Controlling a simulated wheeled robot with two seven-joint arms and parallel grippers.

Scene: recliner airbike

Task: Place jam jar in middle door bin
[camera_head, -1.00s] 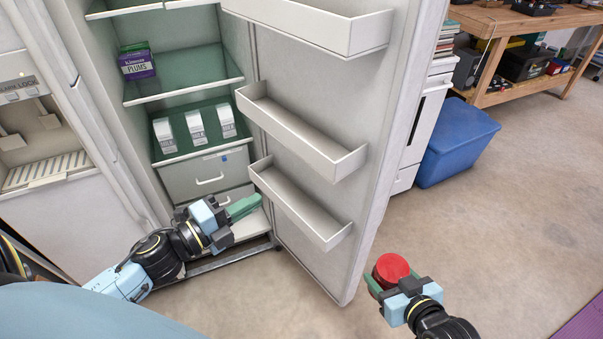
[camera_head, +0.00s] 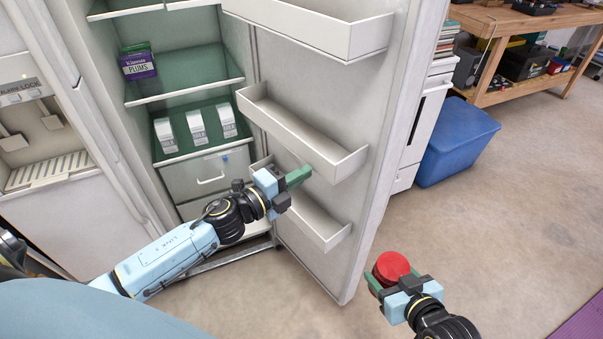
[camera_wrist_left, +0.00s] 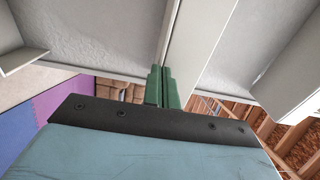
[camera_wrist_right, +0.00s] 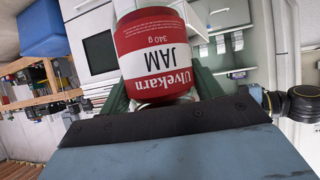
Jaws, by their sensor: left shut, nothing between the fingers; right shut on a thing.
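The jam jar (camera_head: 391,267) has a red top and is held by my right gripper (camera_head: 393,284), out over the floor to the right of the open fridge door. In the right wrist view the jam jar (camera_wrist_right: 152,52) shows a red and white label, upside down in the picture, between the green fingers. The middle door bin (camera_head: 300,135) is a white, empty tray on the inside of the door. My left gripper (camera_head: 299,176) is shut and empty, in front of the door just below the middle bin. In the left wrist view its closed fingers (camera_wrist_left: 162,88) are near a white panel.
An upper door bin (camera_head: 310,28) and a lower door bin (camera_head: 300,210) also hang on the door; my left arm partly hides the lower one. A plums box (camera_head: 138,66) and white cartons (camera_head: 197,128) stand on fridge shelves. A blue tub (camera_head: 455,140) stands behind the door.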

